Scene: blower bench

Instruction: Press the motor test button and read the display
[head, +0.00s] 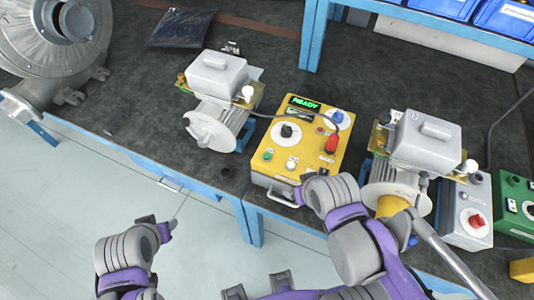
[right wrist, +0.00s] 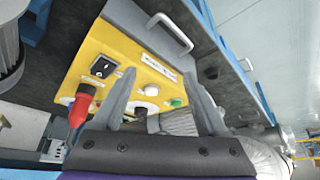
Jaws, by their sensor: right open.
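A yellow test box (head: 262,172) stands on the bench in the middle of the head view. Its display (head: 305,103) is lit and reads READY in green. The panel carries a black knob (head: 287,131), a green button (head: 267,155), a white button (head: 291,164), a blue knob (head: 337,117) and a red plug (head: 331,143). Small labels are unreadable. My right gripper (right wrist: 160,75) is open and empty, its fingers pointing toward the panel; the green button (right wrist: 176,102) shows between them. My left arm is low left; its gripper (head: 165,230) is unclear and away from the box.
Motor units stand left (head: 213,97) and right (head: 425,140) of the box. A grey box with a red switch (head: 468,215) and a green box (head: 515,205) are farther right. A large blower housing (head: 50,50) is at upper left.

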